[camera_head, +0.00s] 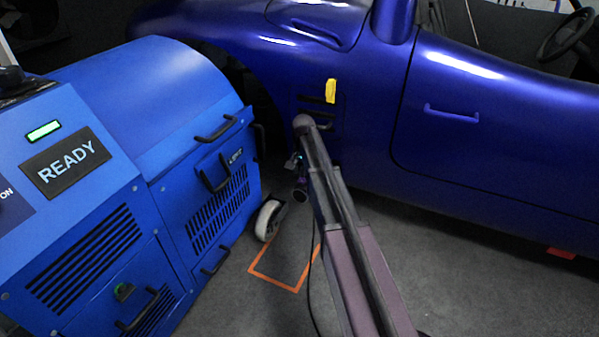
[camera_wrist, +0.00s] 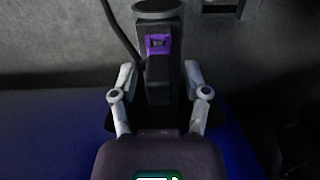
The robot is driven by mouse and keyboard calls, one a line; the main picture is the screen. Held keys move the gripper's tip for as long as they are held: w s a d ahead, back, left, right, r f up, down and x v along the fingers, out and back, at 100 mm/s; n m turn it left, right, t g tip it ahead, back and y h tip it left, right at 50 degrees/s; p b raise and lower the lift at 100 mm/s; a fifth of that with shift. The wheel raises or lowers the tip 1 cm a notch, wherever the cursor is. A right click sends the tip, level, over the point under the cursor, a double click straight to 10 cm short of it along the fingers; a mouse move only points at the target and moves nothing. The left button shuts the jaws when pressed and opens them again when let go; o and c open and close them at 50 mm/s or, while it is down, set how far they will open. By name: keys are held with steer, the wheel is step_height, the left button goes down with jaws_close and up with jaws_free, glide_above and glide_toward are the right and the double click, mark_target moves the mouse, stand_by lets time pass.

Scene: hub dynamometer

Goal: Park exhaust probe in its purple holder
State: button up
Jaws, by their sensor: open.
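My gripper (camera_wrist: 160,72) is open in the wrist view, with one finger on each side of a dark upright body. I cannot tell whether the fingers touch it. A purple bracket-like part (camera_wrist: 158,43) sits at the upper part of this body, below a round dark top. I cannot tell whether the dark body is the exhaust probe or part of the holder. In the head view my gripper (camera_head: 294,161) is small and partly hidden beyond my arm, beside the blue car. A small dark purple round part (camera_head: 300,195) shows just below it.
A blue dynamometer cabinet (camera_head: 90,240) reading READY stands at left, with handles and a white caster (camera_head: 268,220). The blue car (camera_head: 470,130) fills the right. A yellow part (camera_head: 330,91) is on its side. An orange outline (camera_head: 274,283) marks the floor. A black hose (camera_wrist: 120,35) hangs beside the dark body.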

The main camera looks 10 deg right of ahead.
jaws_close()
steer(key=shift+r+p, duration=0.75)
stand_by(0.9)
steer(key=shift+r+p, duration=2)
steer(key=shift+r, duration=0.05)
